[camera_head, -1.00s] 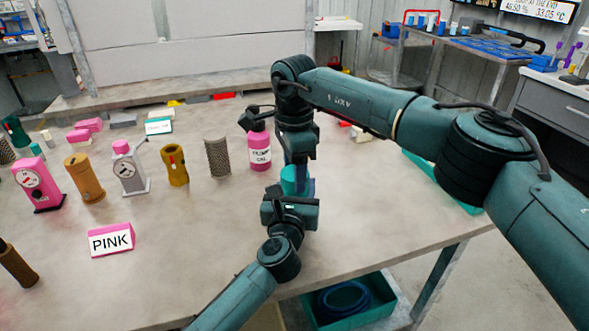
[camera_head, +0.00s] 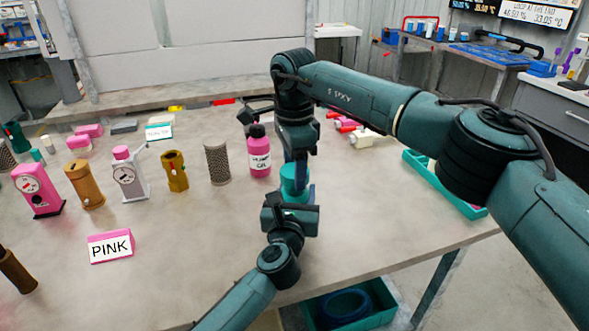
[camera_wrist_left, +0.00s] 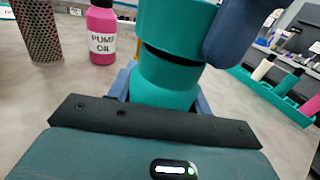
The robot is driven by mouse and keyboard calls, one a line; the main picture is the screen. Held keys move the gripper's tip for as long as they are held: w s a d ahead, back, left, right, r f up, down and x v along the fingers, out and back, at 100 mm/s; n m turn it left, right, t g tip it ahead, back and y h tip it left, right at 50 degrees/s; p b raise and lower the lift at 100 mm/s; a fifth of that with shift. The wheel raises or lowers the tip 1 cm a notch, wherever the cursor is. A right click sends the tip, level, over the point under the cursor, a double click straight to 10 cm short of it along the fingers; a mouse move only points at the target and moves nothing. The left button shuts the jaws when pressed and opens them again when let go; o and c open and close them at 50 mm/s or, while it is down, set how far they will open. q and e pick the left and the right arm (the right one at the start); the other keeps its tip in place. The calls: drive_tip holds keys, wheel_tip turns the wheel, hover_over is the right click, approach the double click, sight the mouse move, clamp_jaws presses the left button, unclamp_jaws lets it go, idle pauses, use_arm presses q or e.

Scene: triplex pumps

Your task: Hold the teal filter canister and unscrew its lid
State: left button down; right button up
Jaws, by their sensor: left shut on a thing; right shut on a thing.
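The teal filter canister (camera_head: 293,190) stands upright between my two grippers at the front middle of the table. In the left wrist view, its lower body (camera_wrist_left: 162,90) sits between the blue fingers of my left gripper (camera_head: 291,198), which is shut on it. The teal lid (camera_wrist_left: 172,30) sits above the body, with a dark gap between them on the near side. My right gripper (camera_head: 298,170) comes down from above and is shut on the lid; one blue finger shows beside it in the wrist view.
A pink pump oil bottle (camera_head: 259,152) stands close behind the canister. A mesh cylinder (camera_head: 217,163), a yellow part (camera_head: 174,171) and a grey pump (camera_head: 129,174) stand left. A PINK sign (camera_head: 110,246) is at front left. A teal tray (camera_head: 450,188) lies right.

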use_arm(q)
drive_tip(key=shift+f, duration=0.1)
use_arm(e)
drive_tip(key=shift+r, duration=2)
use_arm(q)
drive_tip(key=c, duration=0.6)
unclamp_jaws()
drive_tip(key=shift+o, duration=0.2)
drive_tip(key=s, duration=0.4)
drive_tip(key=s+a, duration=0.1)
drive_tip(key=s, duration=0.7)
drive_tip(key=shift+a+p, duration=0.4)
use_arm(e)
drive_tip(key=shift+r, duration=0.4)
